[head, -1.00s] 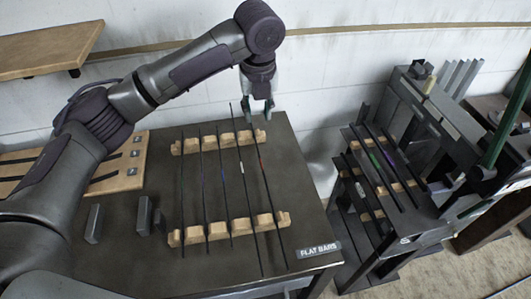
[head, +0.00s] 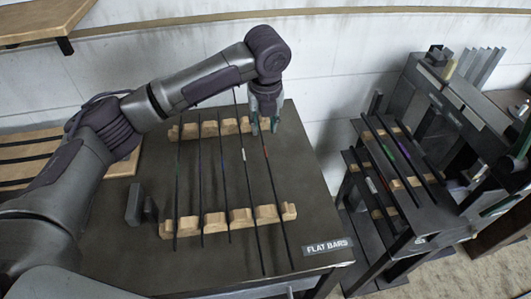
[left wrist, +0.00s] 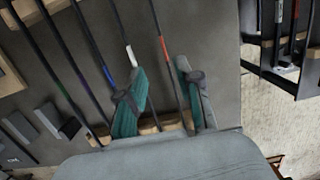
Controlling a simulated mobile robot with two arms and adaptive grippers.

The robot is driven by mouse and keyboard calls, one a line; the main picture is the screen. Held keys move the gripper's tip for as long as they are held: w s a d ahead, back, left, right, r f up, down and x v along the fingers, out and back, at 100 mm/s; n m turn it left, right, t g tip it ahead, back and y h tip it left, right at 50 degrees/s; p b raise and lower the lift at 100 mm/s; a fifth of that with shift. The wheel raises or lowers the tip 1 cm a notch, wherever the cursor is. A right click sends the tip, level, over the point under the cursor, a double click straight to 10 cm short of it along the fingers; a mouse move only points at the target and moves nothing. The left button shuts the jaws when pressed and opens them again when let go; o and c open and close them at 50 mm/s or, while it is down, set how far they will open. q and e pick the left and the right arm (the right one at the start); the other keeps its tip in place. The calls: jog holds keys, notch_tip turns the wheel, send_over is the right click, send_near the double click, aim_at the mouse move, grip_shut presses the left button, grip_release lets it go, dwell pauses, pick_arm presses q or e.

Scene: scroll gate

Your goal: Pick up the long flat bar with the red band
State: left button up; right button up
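The long flat bar with the red band (head: 266,153) is the rightmost of several dark bars lying across two wooden rests on the table. In the left wrist view its red band (left wrist: 164,48) shows ahead of the fingers. My left gripper (head: 265,123) is open over the far rest, at the bar's far part. In the left wrist view the bar runs between the two spread teal fingers (left wrist: 162,100). Whether the fingers reach down to the bar's level is unclear. My right gripper is not in view.
The white-banded bar (head: 243,155) lies just left, close to the left finger in the wrist view. The near wooden rest (head: 240,218) and far rest (head: 191,131) carry the bars. Grey blocks (head: 135,204) stand at left. A dark rack (head: 410,200) stands right.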

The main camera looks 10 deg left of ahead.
pick_arm(q)
send_over(265, 151)
notch_tip(265, 151, down, 4)
jog(key=f, duration=0.1)
jog(key=f+p, duration=0.1)
jog(key=f, duration=0.2)
jog(key=shift+s+d+f, duration=0.15)
jog(key=shift+s+f, duration=0.15)
jog(key=shift+w+f, duration=0.1)
jog(key=shift+f, duration=0.4)
grip_shut()
